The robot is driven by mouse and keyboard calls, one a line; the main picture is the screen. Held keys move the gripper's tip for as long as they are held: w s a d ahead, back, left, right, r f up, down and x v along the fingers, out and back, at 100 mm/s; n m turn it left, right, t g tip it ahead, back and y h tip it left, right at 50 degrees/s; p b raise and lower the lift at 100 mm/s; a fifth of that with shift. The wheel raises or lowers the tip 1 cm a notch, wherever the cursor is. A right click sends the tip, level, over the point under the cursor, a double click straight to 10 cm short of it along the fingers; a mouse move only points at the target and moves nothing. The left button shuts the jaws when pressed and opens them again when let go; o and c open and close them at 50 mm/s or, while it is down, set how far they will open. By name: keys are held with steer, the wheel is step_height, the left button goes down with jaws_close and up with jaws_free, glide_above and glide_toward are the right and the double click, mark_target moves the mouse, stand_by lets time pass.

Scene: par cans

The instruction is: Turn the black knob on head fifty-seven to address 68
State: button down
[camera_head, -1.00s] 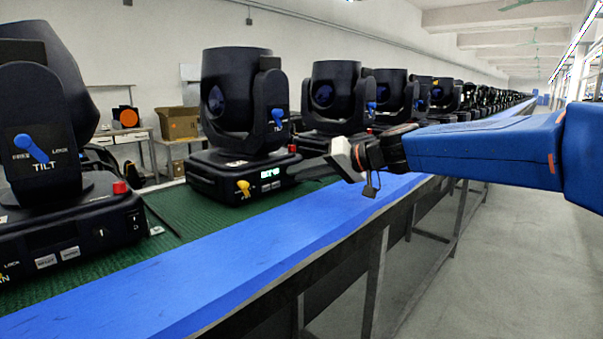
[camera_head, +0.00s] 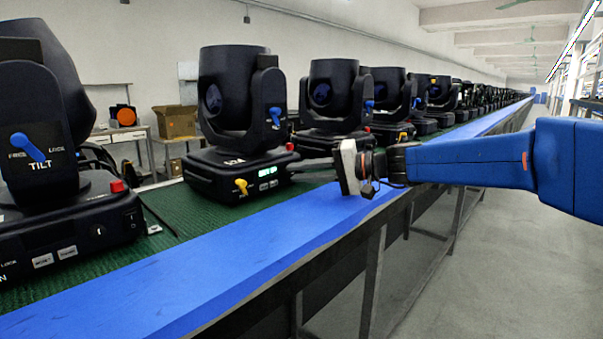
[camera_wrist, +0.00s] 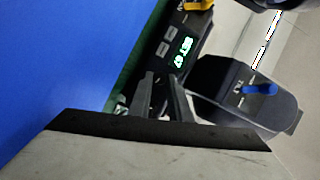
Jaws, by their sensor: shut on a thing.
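The moving head (camera_head: 236,170), a black fixture with a yoke, stands on the green belt left of my gripper (camera_head: 300,165). Its green display (camera_head: 267,172) also shows in the wrist view (camera_wrist: 181,52), where it seems to read SET 67. The black knob is not seen clearly; the fingers cover its place at the base's right end. In the wrist view my gripper (camera_wrist: 161,80) has its two dark fingers close together against the base, shut on what appears to be the knob. The label on the base top is too small to read surely.
A yellow lever (camera_head: 241,186) and two buttons sit on the base front, and a blue tilt lever (camera_head: 275,116) on the yoke. Another head (camera_head: 45,150) stands at left, and several more run behind. The blue rail (camera_head: 230,255) edges the belt; the right aisle is clear.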

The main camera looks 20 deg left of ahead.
steer(key=shift+f, duration=0.1)
steer(key=c, duration=1.9)
jaws_free()
steer(key=d+r, duration=0.1)
steer(key=d, duration=0.4)
steer(key=d+r, duration=0.1)
steer(key=d, duration=0.5)
steer(key=d+r, duration=0.1)
steer(key=d, duration=0.5)
steer(key=shift+d+r, duration=0.1)
